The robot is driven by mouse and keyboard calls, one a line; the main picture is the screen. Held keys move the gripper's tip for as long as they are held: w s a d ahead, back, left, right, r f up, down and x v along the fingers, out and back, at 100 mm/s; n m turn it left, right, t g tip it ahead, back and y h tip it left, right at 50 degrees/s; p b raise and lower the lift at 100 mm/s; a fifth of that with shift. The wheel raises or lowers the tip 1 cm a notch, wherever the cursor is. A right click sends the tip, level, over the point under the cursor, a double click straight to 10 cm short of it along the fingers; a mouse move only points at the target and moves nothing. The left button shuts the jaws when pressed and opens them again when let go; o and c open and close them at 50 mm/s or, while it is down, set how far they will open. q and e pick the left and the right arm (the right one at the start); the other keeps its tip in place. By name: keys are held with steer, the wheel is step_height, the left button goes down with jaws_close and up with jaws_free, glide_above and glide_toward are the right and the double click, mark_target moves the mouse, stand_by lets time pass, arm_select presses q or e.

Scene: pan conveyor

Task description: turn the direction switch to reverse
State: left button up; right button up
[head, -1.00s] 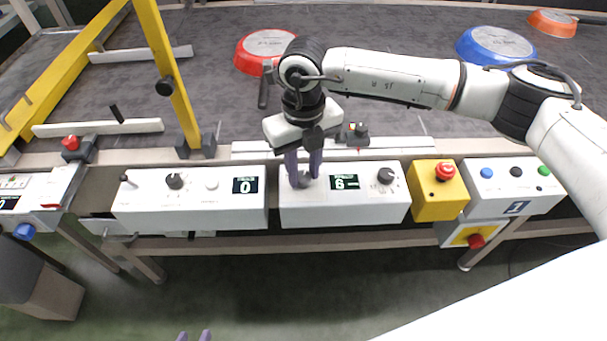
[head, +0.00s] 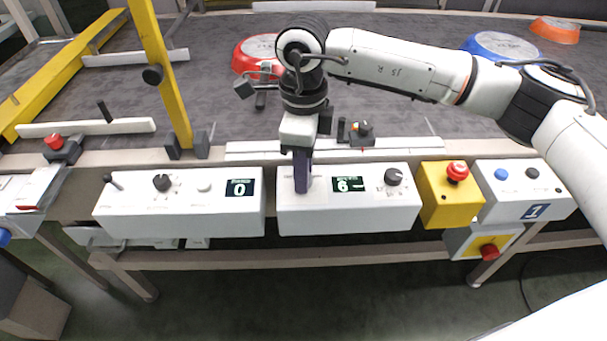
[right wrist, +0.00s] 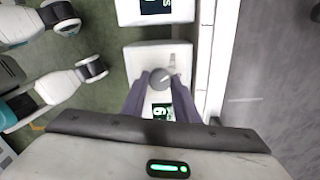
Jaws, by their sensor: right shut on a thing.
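My right gripper (head: 302,190) points down at the left part of the white control box (head: 300,222) with the display reading 6. In the right wrist view its purple fingers (right wrist: 162,80) are shut on a round dark grey knob with a pale pointer line (right wrist: 160,77), apparently the direction switch. A small label (right wrist: 172,60) shows beside it, too small to read. In the head view the fingers hide this knob. The display (head: 347,184) is to the right of the fingers. My left gripper is not in view.
A second dark knob (head: 393,176) is on the same box. The yellow emergency-stop box (head: 445,205) stands to its right. The left box (head: 180,220) has a lever, a knob and a display reading 0. Red (head: 243,58) and blue (head: 482,48) pans are on the belt behind.

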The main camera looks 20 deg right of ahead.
steer(key=shift+n+b, duration=0.45)
steer(key=shift+n, duration=0.65)
steer(key=shift+r+n, duration=0.1)
steer(key=shift+n, duration=0.2)
steer(key=o, duration=1)
steer(key=shift+o, duration=0.3)
